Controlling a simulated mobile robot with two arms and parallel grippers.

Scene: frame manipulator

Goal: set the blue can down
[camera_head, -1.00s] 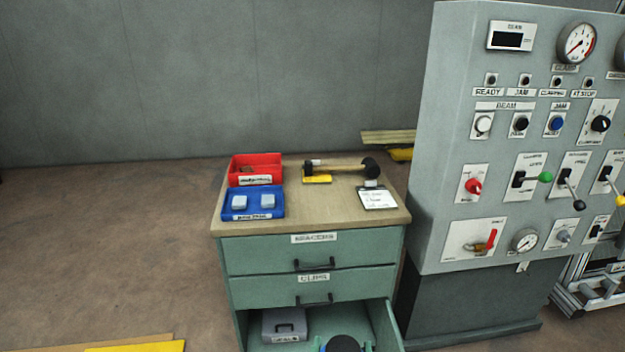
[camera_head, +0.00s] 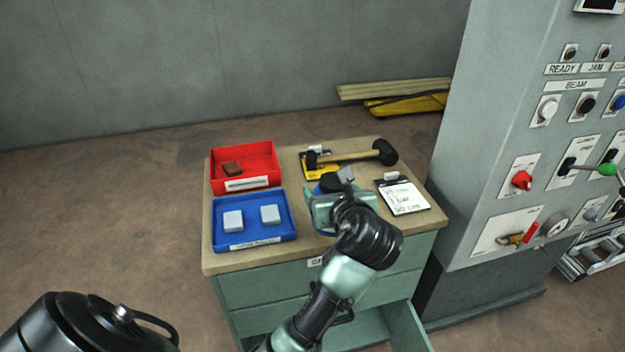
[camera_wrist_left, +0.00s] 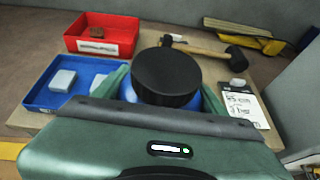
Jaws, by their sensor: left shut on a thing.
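The blue can has a black lid (camera_wrist_left: 167,76) and a blue body (camera_wrist_left: 130,93) in the left wrist view. My left gripper (camera_wrist_left: 166,98) is shut around it, a green finger on each side. In the head view my left gripper (camera_head: 338,200) is at the cabinet's wooden top (camera_head: 308,228), right of the blue tray, and mostly covers the can (camera_head: 330,182). The can looks upright. I cannot tell whether its base touches the top. My right gripper is not in view.
The blue tray (camera_head: 254,243) holds two pale blocks. A red tray (camera_head: 262,151) holds a brown piece. A mallet (camera_head: 350,155) lies behind the can, and a clipboard (camera_head: 402,197) lies right of it. A grey control panel (camera_head: 500,130) stands at the right. The lower drawer is open.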

